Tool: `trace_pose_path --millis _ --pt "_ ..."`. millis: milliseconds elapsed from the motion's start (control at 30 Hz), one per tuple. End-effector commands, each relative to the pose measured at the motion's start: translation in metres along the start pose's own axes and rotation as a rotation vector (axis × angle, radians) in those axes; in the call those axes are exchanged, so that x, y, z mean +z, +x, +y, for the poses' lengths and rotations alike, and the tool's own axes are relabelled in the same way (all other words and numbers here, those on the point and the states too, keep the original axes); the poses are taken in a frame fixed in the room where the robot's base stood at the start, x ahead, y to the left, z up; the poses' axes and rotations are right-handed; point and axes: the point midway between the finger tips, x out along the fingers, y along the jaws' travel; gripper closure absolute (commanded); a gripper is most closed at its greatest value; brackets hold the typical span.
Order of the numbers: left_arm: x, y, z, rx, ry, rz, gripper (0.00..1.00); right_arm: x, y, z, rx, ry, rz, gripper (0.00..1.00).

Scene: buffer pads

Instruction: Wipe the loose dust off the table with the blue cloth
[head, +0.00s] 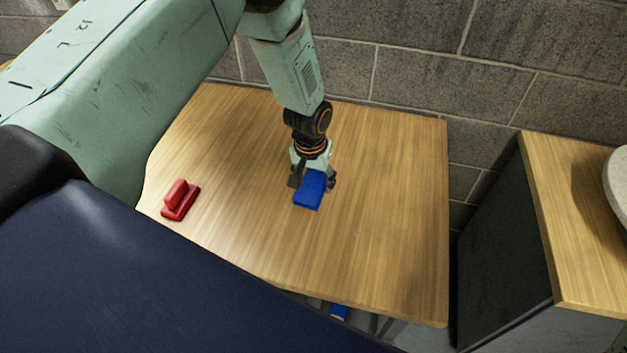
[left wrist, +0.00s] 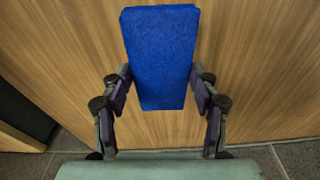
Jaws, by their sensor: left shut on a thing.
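The blue cloth (head: 310,190) is a thick blue pad over the middle of the wooden table (head: 390,220). My left gripper (head: 313,181) is shut on it from above. In the left wrist view the cloth (left wrist: 160,55) sits between the two fingers (left wrist: 161,92), one along each side. The cloth is at or close to the table top; I cannot tell whether it touches. I cannot make out any loose dust on the table. My right gripper is not in view.
A red block-shaped thing with a raised grip (head: 180,200) lies on the table's left part. A grey cabinet with a wooden top (head: 560,220) stands to the right across a gap. A block wall (head: 420,70) is behind. The table's right half is clear.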

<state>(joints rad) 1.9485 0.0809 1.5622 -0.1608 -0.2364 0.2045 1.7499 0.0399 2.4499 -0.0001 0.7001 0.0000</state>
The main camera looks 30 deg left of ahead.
Motion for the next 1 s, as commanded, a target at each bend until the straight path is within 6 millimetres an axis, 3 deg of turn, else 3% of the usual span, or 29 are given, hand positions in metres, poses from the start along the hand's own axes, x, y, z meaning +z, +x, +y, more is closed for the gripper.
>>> trace_pose_path --millis 233,1000 --pt "-0.005 -0.021 0.001 0.0 0.002 0.0 0.69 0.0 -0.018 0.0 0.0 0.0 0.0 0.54" --pt "-0.006 -0.022 -0.004 0.004 -0.014 0.001 0.69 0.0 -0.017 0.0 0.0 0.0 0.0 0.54"
